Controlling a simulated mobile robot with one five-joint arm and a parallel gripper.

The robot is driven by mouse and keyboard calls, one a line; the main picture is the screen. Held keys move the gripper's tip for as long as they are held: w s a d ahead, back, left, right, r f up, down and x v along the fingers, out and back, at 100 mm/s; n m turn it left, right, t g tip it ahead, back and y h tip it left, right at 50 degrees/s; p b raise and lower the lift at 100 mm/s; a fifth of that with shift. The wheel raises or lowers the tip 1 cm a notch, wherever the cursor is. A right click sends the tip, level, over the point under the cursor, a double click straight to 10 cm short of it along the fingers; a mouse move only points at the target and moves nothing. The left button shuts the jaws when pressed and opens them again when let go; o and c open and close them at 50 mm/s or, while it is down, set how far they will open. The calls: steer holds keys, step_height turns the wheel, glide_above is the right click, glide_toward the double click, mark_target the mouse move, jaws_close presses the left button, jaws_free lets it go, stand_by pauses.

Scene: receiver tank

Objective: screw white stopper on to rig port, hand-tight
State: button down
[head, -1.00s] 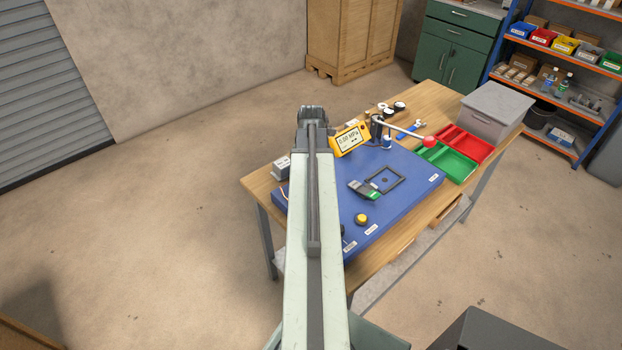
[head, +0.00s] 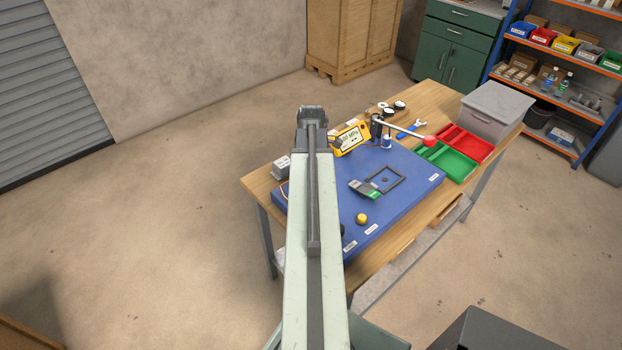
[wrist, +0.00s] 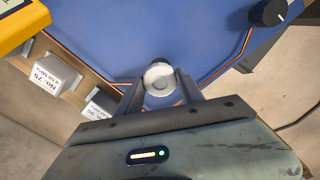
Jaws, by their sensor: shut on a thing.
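The white stopper (wrist: 160,78) shows in the wrist view as a round white piece between the two fingers of my gripper (wrist: 160,88). My gripper is shut on it. A dark green edge shows just beyond the stopper, over the blue board (wrist: 200,35). I cannot make out the rig port; it may be hidden under the stopper, and I cannot tell whether the two touch. In the head view my arm covers the fingers and the stopper.
A yellow gauge (head: 348,138) stands on the blue board, near a lever with a red ball (head: 428,141). Grey labelled blocks (wrist: 53,74) lie by the board's edge. Green (head: 452,163) and red (head: 470,145) trays and a grey box (head: 497,108) stand at the right.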

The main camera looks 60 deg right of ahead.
steer(key=m, duration=0.3)
steer(key=shift+d+m, duration=0.1)
steer(key=shift+m, duration=0.3)
steer(key=c, duration=0.7)
jaws_free()
steer(key=shift+r, duration=0.1)
steer(key=shift+o, duration=0.2)
